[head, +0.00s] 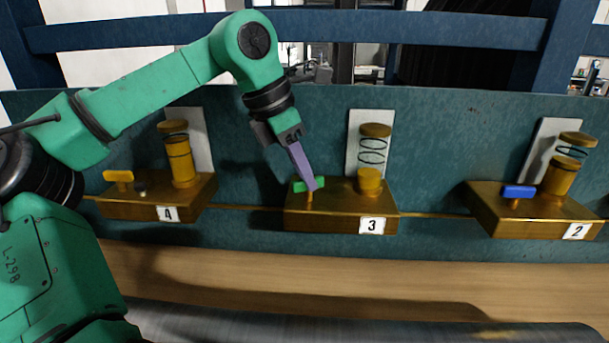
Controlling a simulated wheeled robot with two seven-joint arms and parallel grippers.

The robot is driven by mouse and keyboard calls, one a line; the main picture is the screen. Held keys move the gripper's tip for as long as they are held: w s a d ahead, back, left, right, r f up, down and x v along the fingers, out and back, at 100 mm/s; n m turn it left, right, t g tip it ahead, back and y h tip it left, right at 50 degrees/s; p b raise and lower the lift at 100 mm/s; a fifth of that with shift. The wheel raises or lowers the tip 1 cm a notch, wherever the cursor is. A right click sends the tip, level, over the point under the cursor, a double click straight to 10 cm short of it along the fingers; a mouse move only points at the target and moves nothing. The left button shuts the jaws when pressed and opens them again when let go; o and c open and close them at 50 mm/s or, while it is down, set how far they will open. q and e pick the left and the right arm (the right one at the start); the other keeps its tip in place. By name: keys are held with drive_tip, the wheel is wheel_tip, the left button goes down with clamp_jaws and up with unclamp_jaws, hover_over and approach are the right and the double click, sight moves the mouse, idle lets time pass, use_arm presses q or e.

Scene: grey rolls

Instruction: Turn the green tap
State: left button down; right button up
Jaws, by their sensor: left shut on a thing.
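The green tap (299,186) is a small green handle on a short brass stem. It stands on the left part of the brass block labelled 3 (335,215), in the middle of the head view. My left gripper (311,184) reaches down from above and is shut on the green tap. Its purple finger covers part of the handle. My right gripper is not in view.
Block 4 (135,207) with a yellow tap (118,176) stands to the left. Block 2 (530,218) with a blue tap (519,191) stands to the right. A brass cylinder (370,181) with a spring stands right of the green tap. The wooden ledge (350,280) in front is clear.

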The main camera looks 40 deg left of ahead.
use_arm(q)
drive_tip(key=n+y, duration=0.1)
drive_tip(key=n, duration=0.2)
drive_tip(key=n+y, duration=0.1)
drive_tip(key=n, duration=0.2)
drive_tip(key=shift+d+r+n+t+y+b, duration=0.1)
drive_tip(key=shift+r+n+t+y+b, duration=0.05)
drive_tip(key=shift+n+t+y+b, duration=0.15)
drive_tip(key=n+y, duration=0.1)
drive_tip(key=n, duration=0.1)
drive_tip(key=n+y, duration=0.1)
drive_tip(key=n, duration=0.2)
drive_tip(key=shift+w+d+g, duration=0.1)
drive_tip(key=shift+d+g, duration=0.05)
drive_tip(key=shift+g, duration=0.25)
drive_tip(key=shift+n, duration=0.3)
drive_tip(key=c, duration=0.9)
unclamp_jaws()
drive_tip(key=shift+o, duration=0.2)
drive_tip(key=p+v, duration=0.2)
drive_tip(key=v, duration=1.2)
drive_tip(key=shift+r, duration=0.25)
drive_tip(key=shift+d, duration=0.1)
